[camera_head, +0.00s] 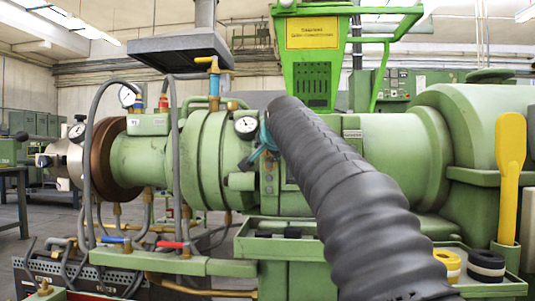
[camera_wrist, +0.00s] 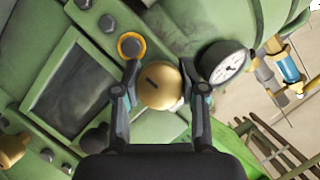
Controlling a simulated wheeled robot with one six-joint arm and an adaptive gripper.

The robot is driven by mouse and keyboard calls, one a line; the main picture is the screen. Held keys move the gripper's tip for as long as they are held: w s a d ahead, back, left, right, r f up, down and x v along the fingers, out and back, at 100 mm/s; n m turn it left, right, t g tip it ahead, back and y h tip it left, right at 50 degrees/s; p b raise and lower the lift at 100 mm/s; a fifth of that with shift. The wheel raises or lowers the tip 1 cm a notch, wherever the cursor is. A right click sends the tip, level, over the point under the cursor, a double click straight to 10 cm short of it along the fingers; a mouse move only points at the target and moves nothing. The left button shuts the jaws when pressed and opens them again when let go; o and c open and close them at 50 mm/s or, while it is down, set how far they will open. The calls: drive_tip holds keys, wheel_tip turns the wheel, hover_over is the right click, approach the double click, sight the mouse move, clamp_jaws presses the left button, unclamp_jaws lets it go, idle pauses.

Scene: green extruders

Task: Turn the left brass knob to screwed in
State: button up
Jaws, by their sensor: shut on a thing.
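In the wrist view a round brass knob (camera_wrist: 162,90) with a dark slot on its face sits between the two fingers of my gripper (camera_wrist: 160,74). The fingers are shut on it, one on each side. A second brass knob (camera_wrist: 14,146) shows at the lower left edge. In the camera_head view my gripper (camera_head: 265,140) is at the green extruder's (camera_head: 146,160) front, right of a dial gauge. My black-sleeved arm and gripper hide the held knob there. I cannot tell how far it is screwed in.
A black-rimmed gauge (camera_wrist: 222,63) is close beside the right finger. A yellow-ringed button (camera_wrist: 131,45) lies near the left finger, and a dark screen panel (camera_wrist: 70,80) is further left. Grey hoses (camera_head: 86,150) hang at the extruder's left.

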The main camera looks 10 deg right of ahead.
drive_tip(key=shift+f+m+y, duration=0.1)
drive_tip(key=shift+m+y, duration=0.2)
idle(0.4)
drive_tip(key=o, duration=1.1)
drive_tip(key=shift+o, duration=0.2)
drive_tip(key=shift+s, duration=0.1)
drive_tip(key=v, duration=1.1)
drive_tip(key=shift+s, duration=0.35)
drive_tip(key=shift+a, duration=0.1)
drive_tip(key=s+f+n+g, duration=0.3)
drive_tip(key=s+f, duration=0.6)
drive_tip(key=f, duration=0.5)
drive_tip(key=s+f+n+g+p, duration=0.1)
drive_tip(key=s+f+n+g, duration=0.2)
drive_tip(key=s+f, duration=0.7)
drive_tip(key=s+f+n+g+p, duration=0.1)
drive_tip(key=s+f+n+g, duration=0.2)
drive_tip(key=s+f, duration=0.7)
wheel_tip(320, 180, down, 10)
drive_tip(key=shift+d+f+n, duration=0.15)
drive_tip(key=shift+d+n, duration=0.05)
drive_tip(key=shift+n, duration=0.3)
